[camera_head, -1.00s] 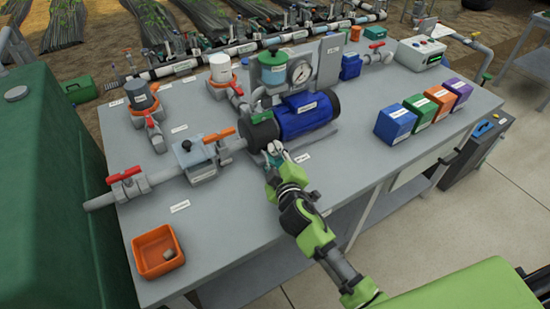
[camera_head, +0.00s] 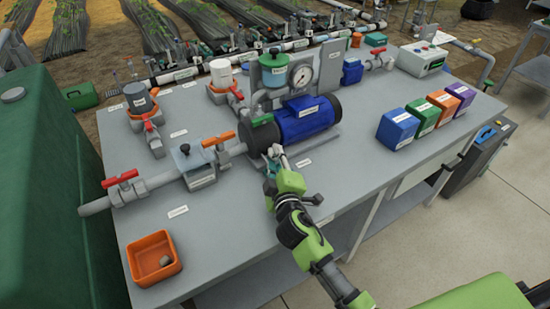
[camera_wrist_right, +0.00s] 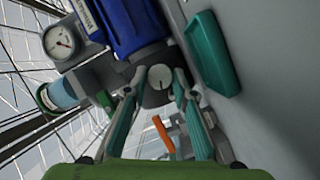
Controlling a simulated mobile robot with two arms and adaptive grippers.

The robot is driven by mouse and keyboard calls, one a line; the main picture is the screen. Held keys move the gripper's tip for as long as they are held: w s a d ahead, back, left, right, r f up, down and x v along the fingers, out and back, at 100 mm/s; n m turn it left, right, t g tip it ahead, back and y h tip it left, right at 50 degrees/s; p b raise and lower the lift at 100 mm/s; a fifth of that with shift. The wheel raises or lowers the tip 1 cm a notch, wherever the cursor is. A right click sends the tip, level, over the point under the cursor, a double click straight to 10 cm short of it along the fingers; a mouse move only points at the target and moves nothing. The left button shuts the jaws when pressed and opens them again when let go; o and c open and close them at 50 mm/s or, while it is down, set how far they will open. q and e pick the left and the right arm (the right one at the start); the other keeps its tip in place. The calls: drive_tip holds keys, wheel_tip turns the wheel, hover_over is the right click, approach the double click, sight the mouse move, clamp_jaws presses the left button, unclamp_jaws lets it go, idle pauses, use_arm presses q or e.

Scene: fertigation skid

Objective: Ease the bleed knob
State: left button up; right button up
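The bleed knob (camera_wrist_right: 161,78) is a small pale round knob on the dark end of the pump. In the right wrist view it lies between the fingertips of my right gripper (camera_wrist_right: 159,82). The fingers are apart, one on each side of the knob, with small gaps showing; I cannot tell whether either touches it. In the head view my right gripper (camera_head: 273,154) is at the near end of the blue pump motor (camera_head: 307,119) and hides the knob. My left gripper is out of view.
A teal tray-like piece (camera_wrist_right: 213,52) is close beside the fingers. An orange-handled valve (camera_head: 217,138) and pipe sit left of the pump. An orange bin (camera_head: 136,273) is at the front left. Colored boxes (camera_head: 397,128) stand at right. The front middle of the bench is clear.

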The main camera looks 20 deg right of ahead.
drive_tip(key=shift+o, duration=1)
drive_tip(key=shift+s, duration=0.1)
drive_tip(key=s, duration=0.4)
drive_tip(key=s+a+r, duration=0.1)
drive_tip(key=s, duration=0.6)
drive_tip(key=shift+s+a+r, duration=0.15)
drive_tip(key=shift+s+r, duration=0.15)
drive_tip(key=shift+r, duration=0.05)
